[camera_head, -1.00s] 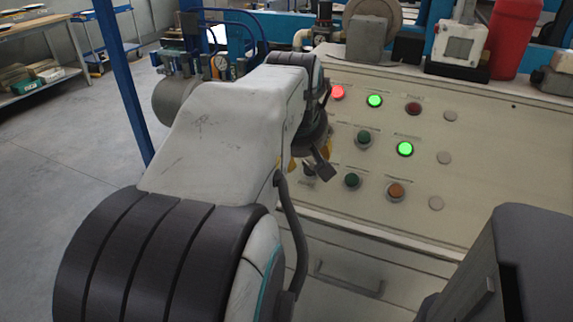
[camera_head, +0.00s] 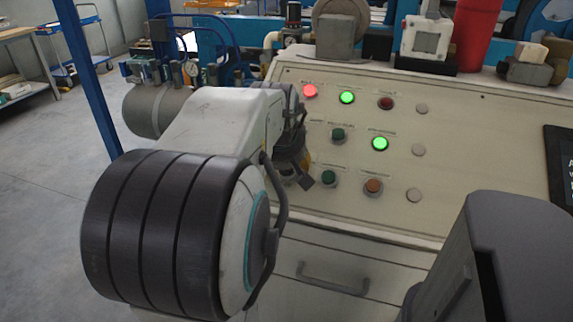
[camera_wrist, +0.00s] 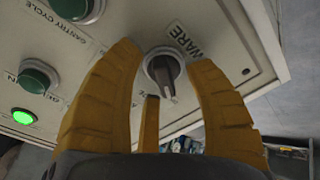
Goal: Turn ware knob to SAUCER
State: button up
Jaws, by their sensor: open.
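The ware knob (camera_wrist: 164,72) shows in the wrist view as a dark rotary knob in a pale ring, beside a "WARE" label (camera_wrist: 183,38). Its pointer leans slightly; the words around its positions cannot be read. My gripper (camera_wrist: 165,62) has its yellow fingers spread on both sides of the knob, with a gap to it on each side. I cannot tell if any finger touches it. In the head view my gripper (camera_head: 301,172) is at the panel's lower left, and the knob is hidden behind it.
In the wrist view, green buttons (camera_wrist: 38,78) lie left of my fingers. A drawer handle (camera_head: 333,279) is below.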

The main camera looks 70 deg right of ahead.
jog(key=shift+o, duration=0.2)
grip_shut()
jog(key=shift+s+f+m+b, duration=0.15)
jog(key=shift+m+b, duration=0.3)
jog(key=shift+m, duration=0.55)
jog(key=shift+a+m, duration=0.1)
jog(key=shift+m, duration=0.4)
jog(key=shift+c, duration=0.2)
grip_release()
